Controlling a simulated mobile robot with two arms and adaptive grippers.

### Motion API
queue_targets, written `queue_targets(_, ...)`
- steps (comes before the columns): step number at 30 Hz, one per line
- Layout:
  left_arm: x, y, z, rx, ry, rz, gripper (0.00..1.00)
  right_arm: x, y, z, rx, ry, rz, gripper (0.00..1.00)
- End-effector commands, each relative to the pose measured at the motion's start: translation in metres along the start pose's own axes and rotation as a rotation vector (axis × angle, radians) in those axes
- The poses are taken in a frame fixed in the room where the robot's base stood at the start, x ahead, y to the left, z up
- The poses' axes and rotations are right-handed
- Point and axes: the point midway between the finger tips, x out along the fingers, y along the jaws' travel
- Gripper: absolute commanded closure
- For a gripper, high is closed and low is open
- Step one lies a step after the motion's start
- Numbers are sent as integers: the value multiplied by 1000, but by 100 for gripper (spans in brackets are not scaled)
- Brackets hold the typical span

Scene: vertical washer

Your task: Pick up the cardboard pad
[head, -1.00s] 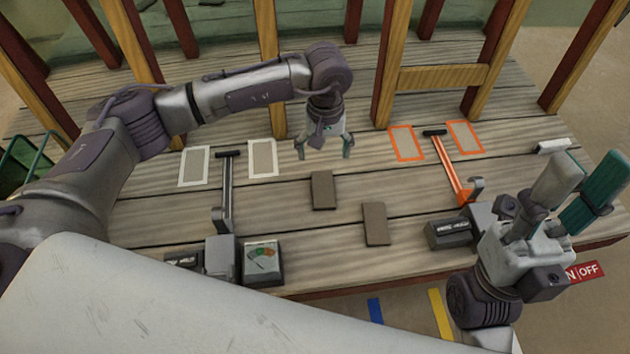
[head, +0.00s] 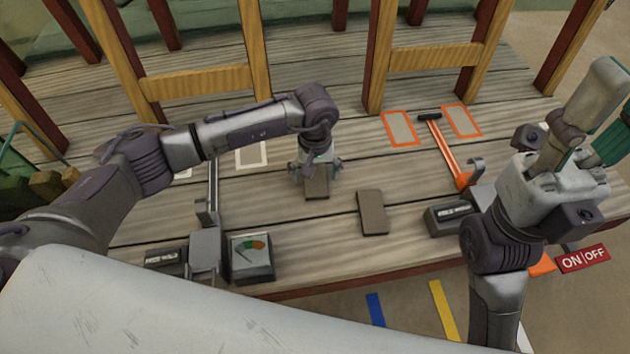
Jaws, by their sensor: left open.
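Two brown cardboard pads lie on the wooden deck in the head view. The left pad (head: 317,189) is partly hidden by my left gripper (head: 316,175), which points down over its far end with its fingers spread to either side. The gripper is open, and I cannot tell whether it touches the pad. The other pad (head: 372,212) lies flat and fully visible to the right. My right gripper (head: 598,105) is at the right, pointing up with its fingers apart, away from both pads.
An orange lever (head: 448,155) stands between two orange-framed patches (head: 400,129) at right. A grey lever (head: 212,190) is at left, near a white-framed patch (head: 252,154) and a gauge box (head: 250,258). Wooden posts and rails line the back. An ON/OFF sign (head: 583,259) is at lower right.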

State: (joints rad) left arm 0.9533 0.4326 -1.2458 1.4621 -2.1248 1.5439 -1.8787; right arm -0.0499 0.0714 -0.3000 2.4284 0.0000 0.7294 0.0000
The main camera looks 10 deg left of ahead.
Motion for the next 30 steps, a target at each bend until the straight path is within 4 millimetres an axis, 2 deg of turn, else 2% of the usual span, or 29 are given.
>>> queue_targets(6, 0, 0, 0, 0, 1, 0, 14, 1, 0, 0, 0, 1, -1, 60)
queue_targets(15, 0, 0, 0, 0, 0, 0, 59, 1, 0, 0, 0, 1, -1, 60)
queue_targets(25, -1, 0, 0, 0, 0, 0, 59, 2, 0, 0, 0, 1, 0, 60)
queue_targets(30, -14, 0, -1, 0, 1, 0, 59, 7, 0, -2, 1, 5, 2, 60)
